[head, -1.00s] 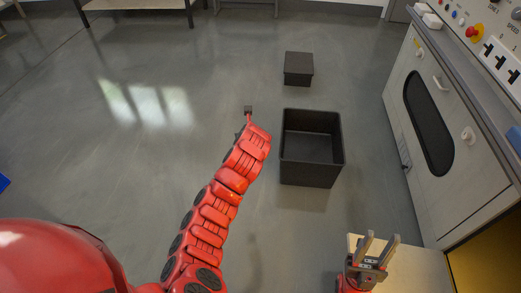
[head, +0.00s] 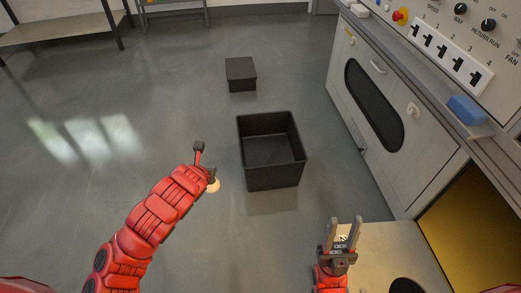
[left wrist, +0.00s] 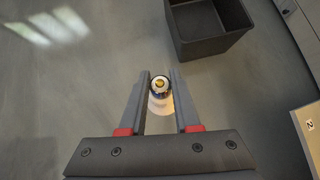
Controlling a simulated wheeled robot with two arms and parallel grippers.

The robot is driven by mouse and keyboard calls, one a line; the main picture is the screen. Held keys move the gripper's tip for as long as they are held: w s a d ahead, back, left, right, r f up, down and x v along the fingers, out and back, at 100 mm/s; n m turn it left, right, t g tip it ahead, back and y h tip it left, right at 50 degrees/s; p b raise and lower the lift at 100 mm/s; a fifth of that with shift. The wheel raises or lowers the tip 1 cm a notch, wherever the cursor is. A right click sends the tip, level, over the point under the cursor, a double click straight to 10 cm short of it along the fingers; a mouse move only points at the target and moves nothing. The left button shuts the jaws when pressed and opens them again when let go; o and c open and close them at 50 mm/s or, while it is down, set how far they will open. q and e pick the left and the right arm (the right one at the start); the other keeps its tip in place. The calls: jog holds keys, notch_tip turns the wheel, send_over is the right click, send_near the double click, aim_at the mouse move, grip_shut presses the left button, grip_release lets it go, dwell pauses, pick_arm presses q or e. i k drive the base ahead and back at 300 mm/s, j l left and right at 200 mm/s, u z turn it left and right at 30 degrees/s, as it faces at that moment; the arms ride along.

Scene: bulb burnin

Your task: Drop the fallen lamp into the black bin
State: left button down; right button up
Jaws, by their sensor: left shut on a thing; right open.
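The lamp (head: 213,187), a small pale bulb with a metal base, is at the end of my left arm. In the left wrist view the lamp (left wrist: 160,88) sits between the fingers of my left gripper (left wrist: 160,92), which is shut on it, base toward the camera. In the head view my left gripper (head: 210,176) is partly hidden by its arm and is left of the black bin. The black bin (head: 275,177) is open-topped and stands on the floor; its wall also shows in the left wrist view (left wrist: 216,46). My right gripper (head: 344,235) is open and empty.
A smaller dark box (head: 240,72) stands behind the bin. A pale cabinet (head: 365,120) with a control panel and a blue block (head: 467,109) is at the right. A pale surface (head: 390,250) lies by my right gripper. Floor left of the bin is clear.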

aim_at(258, 152)
jog(key=i+j+z, duration=0.25)
jog(key=i+j, duration=0.2)
jog(key=i+j+z, duration=0.3)
jog(key=j, duration=0.3)
jog(key=i+z, duration=0.25)
jog(key=i, duration=0.45)
